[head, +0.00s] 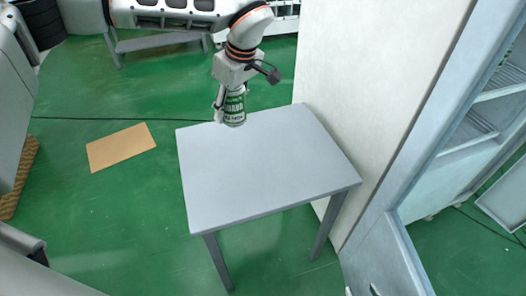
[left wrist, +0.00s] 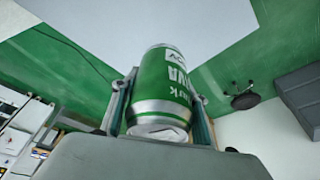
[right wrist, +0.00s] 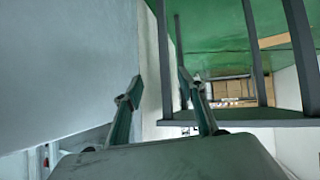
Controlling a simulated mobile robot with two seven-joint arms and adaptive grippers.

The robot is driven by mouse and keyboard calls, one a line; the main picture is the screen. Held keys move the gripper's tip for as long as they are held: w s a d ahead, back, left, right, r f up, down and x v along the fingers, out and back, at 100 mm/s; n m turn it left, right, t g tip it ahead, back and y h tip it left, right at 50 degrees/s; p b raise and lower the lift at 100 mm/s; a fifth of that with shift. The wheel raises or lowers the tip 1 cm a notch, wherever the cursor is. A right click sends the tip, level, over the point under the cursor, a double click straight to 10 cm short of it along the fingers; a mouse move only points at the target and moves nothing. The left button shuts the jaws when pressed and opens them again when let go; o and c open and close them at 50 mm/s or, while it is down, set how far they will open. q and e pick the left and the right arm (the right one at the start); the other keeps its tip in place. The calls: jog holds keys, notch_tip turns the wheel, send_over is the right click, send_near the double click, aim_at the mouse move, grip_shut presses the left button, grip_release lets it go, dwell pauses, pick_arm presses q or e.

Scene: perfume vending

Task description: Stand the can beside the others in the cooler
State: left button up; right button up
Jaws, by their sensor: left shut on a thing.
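A green and silver can (head: 234,112) is held in my left gripper (head: 231,100), above the far left part of the grey table in the head view. In the left wrist view the can (left wrist: 164,92) sits between the two fingers, which touch its sides. My right gripper (right wrist: 160,82) shows only in the right wrist view, with its fingers apart and nothing between them. A tall white cabinet (head: 380,70), apparently the cooler, stands at the right of the head view. A pale frame and shelves (head: 480,125) show at its right. No other cans are visible.
The grey table (head: 265,165) is bare and stands close against the white cabinet. A tan mat (head: 121,147) lies on the green floor (head: 90,200) to the left. The floor between mat and table is clear.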

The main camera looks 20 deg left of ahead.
pick_arm(q)
jog(key=shift+w+d+r+n+g, duration=0.3)
jog(key=shift+w+d+r+n, duration=0.45)
jog(key=shift+n, duration=0.35)
jog(key=b, duration=0.2)
send_near(239, 160)
jog(key=x, duration=0.5)
jog(key=shift+s, duration=0.1)
jog(key=o, duration=1)
jog(key=shift+f, duration=0.15)
jog(key=o, duration=0.4)
